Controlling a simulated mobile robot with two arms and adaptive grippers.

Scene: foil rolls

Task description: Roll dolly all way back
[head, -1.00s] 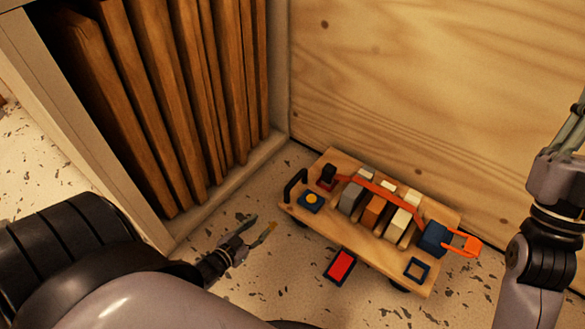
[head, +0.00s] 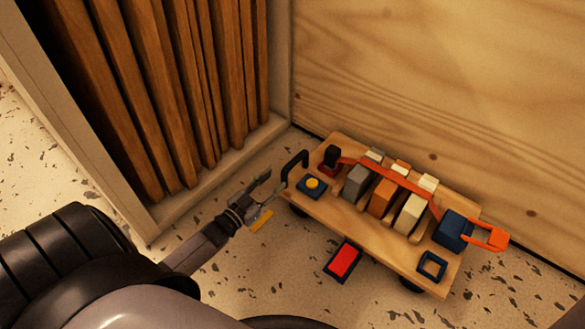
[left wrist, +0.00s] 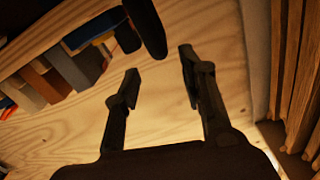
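The dolly (head: 325,208) is a flat wooden platform on black wheels, standing on the speckled floor along a plywood wall. It carries grey, orange and cream blocks under an orange strap (head: 398,181). A black upright handle (head: 292,170) is at its left end; it also shows in the left wrist view (left wrist: 147,25). My left gripper (head: 266,197) is open and empty just left of the handle, apart from it in the picture. In the left wrist view its two fingers (left wrist: 160,66) are spread, with the handle beyond the tips. My right gripper is out of view.
The plywood wall (head: 440,90) runs close behind the dolly. A rack of upright brown boards (head: 185,90) stands at the left, meeting the wall in a corner. A red pad with a blue frame (head: 344,260) is by the dolly's front edge. Open floor lies in front.

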